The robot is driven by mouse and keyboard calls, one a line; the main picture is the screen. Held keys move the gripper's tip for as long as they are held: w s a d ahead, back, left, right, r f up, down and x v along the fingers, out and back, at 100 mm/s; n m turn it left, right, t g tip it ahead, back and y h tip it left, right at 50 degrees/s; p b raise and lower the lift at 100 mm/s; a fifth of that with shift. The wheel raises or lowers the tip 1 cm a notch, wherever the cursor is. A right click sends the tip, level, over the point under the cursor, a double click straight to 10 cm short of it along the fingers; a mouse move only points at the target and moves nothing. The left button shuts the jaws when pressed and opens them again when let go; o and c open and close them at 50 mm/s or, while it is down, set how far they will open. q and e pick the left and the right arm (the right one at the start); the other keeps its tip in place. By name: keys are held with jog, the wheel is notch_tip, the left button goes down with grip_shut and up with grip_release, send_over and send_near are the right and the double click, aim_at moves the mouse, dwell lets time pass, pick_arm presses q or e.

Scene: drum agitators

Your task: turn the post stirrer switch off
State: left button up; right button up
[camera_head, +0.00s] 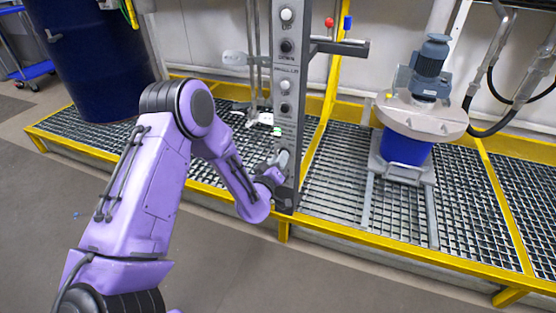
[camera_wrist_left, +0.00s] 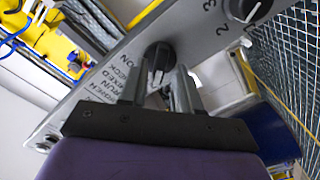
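The grey control post (camera_head: 286,62) stands upright in the head view, with a column of buttons and knobs. A black rotary switch (camera_wrist_left: 158,56) with a pale pointer line sits on the post's panel (camera_wrist_left: 200,22) in the left wrist view, beside partly legible printed labels. My left gripper (camera_head: 277,168) is at the lower part of the post and hides what lies behind it. In the wrist view its two fingers (camera_wrist_left: 160,78) stand apart, with the switch between or just beyond their tips; contact is not clear. My right gripper is out of view.
A second black knob (camera_wrist_left: 248,8) with numbers lies near on the panel. Yellow-framed grating (camera_head: 330,200) runs around the post. A blue drum with a motor-topped mixer (camera_head: 425,105) stands to the right, a dark blue drum (camera_head: 90,50) at the left. A grey arm (camera_head: 345,48) juts from the post.

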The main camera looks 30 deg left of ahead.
pick_arm(q)
jog(key=v, duration=1)
jog(key=shift+s+p, duration=0.25)
jog(key=shift+p, duration=0.2)
jog(key=s+d+f+m+g+h, duration=0.1)
jog(key=s+f+g, duration=0.3)
jog(key=f, duration=0.2)
jog(key=s+d+f+m+g, duration=0.1)
jog(key=s+f+m+g, duration=0.2)
jog(key=f, duration=0.4)
jog(key=s+d+f+g, duration=0.1)
jog(key=s+f+g, duration=0.3)
jog(key=s, duration=0.7)
jog(key=s+d+f+g, duration=0.1)
jog(key=s+f+g, duration=0.3)
jog(key=s, duration=0.7)
notch_tip(320, 180, up, 22)
jog(key=w+p, duration=0.1)
jog(key=p, duration=2.2)
jog(key=shift+w+d+t, duration=0.15)
jog(key=shift+w+t, duration=0.05)
jog(key=shift+t, duration=0.2)
